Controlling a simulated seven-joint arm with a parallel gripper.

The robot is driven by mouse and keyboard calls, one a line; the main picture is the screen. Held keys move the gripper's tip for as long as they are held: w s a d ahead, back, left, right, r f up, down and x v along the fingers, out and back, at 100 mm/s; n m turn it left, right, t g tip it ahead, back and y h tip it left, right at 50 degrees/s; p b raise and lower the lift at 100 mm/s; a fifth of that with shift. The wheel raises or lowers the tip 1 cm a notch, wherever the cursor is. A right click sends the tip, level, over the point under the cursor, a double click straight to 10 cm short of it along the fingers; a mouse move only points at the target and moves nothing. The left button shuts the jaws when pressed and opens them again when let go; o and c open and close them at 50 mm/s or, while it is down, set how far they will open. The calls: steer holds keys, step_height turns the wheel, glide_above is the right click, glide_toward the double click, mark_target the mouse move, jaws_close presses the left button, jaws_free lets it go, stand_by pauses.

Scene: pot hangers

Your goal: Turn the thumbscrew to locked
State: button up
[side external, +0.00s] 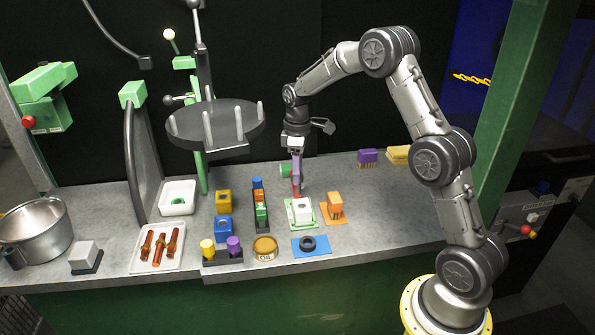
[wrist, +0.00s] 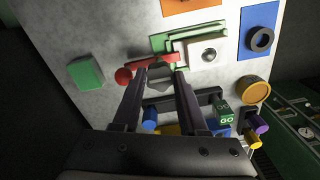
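No part is clearly recognisable as the thumbscrew, and I see no readable locked mark. In the wrist view, a small grey piece (wrist: 160,74) lies between my fingertips, by a red bar (wrist: 150,65) with a round red end (wrist: 124,76). The red part also shows under my gripper in the side view (side external: 296,187). My gripper (wrist: 164,70) points down at the bench with its fingers apart; I cannot tell whether they touch the grey piece. In the side view my gripper (side external: 296,165) is low behind a white block (side external: 303,210) on a green base.
An orange brush (side external: 334,202) stands to the right, and blue and green blocks (side external: 261,211) to the left. A black ring (side external: 308,244) lies in front. A dark round rack (side external: 215,130) overhangs the left.

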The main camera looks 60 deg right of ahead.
jaws_close()
steer(key=shift+m, duration=0.3)
steer(key=m, duration=1.3)
steer(key=shift+r, duration=0.1)
steer(key=m, duration=0.6)
steer(key=shift+m, duration=0.3)
